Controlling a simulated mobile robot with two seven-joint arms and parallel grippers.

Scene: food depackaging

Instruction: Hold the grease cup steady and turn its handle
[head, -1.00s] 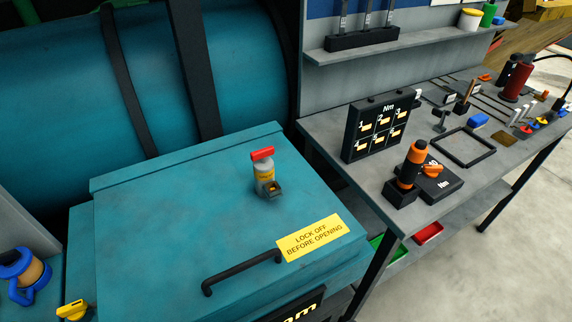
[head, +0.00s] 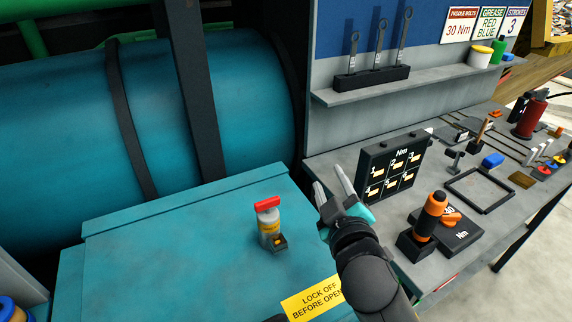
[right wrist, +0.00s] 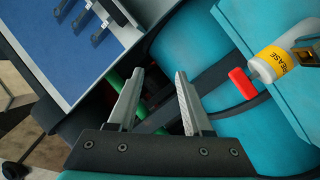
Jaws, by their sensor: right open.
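The grease cup (head: 268,226) stands upright on the teal machine cover, with a red T-shaped handle (head: 267,203) on top, a pale body with a yellow band, and a dark bracket at its base. In the right wrist view the cup (right wrist: 273,62) lies at the right, its red handle (right wrist: 243,83) pointing left. My right gripper (head: 331,183) is open and empty, to the right of the cup and apart from it. Its two fingers (right wrist: 155,100) show with nothing between them. My left gripper is not in view.
The teal cover (head: 180,240) carries a yellow lock-off label (head: 313,299). Right of it, a workbench holds a black Nm panel (head: 392,168), an orange-and-black tool (head: 430,215) and small parts. Wrenches (head: 376,50) stand on a shelf. The cover left of the cup is clear.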

